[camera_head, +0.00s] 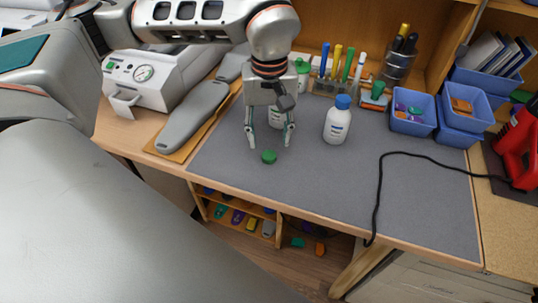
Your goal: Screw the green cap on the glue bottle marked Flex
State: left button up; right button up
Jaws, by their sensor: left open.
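A green cap (268,157) lies on the grey mat (330,185), just in front of my left gripper. My left gripper (270,143) points down with its two fingers spread apart. A white bottle (277,118) stands upright behind or between these fingers; its top is hidden by the gripper, and I cannot tell whether the fingers touch it. A white bottle with a blue cap (338,120) stands to the right. A green-capped bottle (302,68) shows behind the gripper. The label words are too small to read. My right gripper is not in view.
A grey machine with a gauge (144,74) and a long grey piece (192,117) stand at the left. Pens (337,62), blue bins (412,125) and a red tool (517,148) line the back and right. A black cable (380,185) crosses the mat. The front middle is clear.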

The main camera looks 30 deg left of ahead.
aim_at(269, 155)
pick_arm(q)
jog(key=shift+f, duration=2.6)
jog(key=c, duration=0.8)
